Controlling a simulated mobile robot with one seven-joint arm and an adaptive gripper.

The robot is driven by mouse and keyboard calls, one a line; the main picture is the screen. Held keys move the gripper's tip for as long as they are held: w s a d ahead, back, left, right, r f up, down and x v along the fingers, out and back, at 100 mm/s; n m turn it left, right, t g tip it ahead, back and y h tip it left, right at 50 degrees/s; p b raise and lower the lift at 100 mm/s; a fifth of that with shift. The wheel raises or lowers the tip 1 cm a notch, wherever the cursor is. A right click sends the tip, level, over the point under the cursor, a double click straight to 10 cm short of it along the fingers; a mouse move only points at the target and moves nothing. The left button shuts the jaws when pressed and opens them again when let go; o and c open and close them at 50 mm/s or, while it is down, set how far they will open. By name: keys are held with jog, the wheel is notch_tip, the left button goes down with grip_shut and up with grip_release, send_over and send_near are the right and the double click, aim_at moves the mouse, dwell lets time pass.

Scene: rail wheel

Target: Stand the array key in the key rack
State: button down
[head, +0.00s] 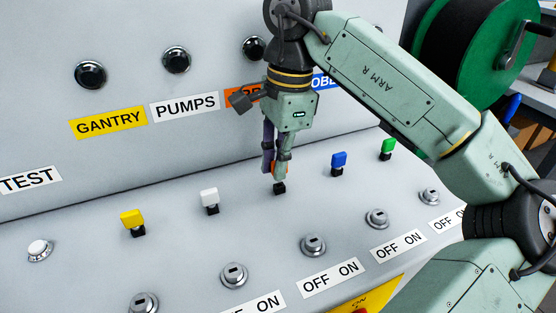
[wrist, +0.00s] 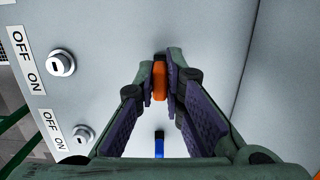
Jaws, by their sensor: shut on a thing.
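An orange key, which I take for the array key, (wrist: 160,82) is between the fingertips of my gripper (wrist: 161,72) in the wrist view. In the head view my gripper (head: 277,165) points down at the console, and only a sliver of orange shows between its fingers. A small black holder (head: 279,188) in the key rack row is directly below the fingertips. I cannot tell whether the key is seated in it or just above it. The row also holds a yellow key (head: 132,219), a white key (head: 209,198), a blue key (head: 338,160) and a green key (head: 387,147).
Key switches (head: 313,244) with OFF ON labels line the front of the sloped panel. The upright panel behind carries coloured labels, GANTRY (head: 108,122) and PUMPS (head: 185,106) among them; the orange one is partly hidden. A green cable reel (head: 480,50) stands at the right.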

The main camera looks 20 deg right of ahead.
jog(key=shift+f, duration=0.15)
jog(key=shift+f+b, duration=0.35)
jog(key=shift+f+b, duration=0.65)
dwell(1.4)
dwell(0.5)
jog(key=c, duration=1.6)
grip_release()
jog(key=shift+r, duration=0.1)
jog(key=r, duration=0.5)
jog(key=d+r, duration=0.1)
jog(key=r, duration=0.1)
jog(key=shift+r, duration=0.2)
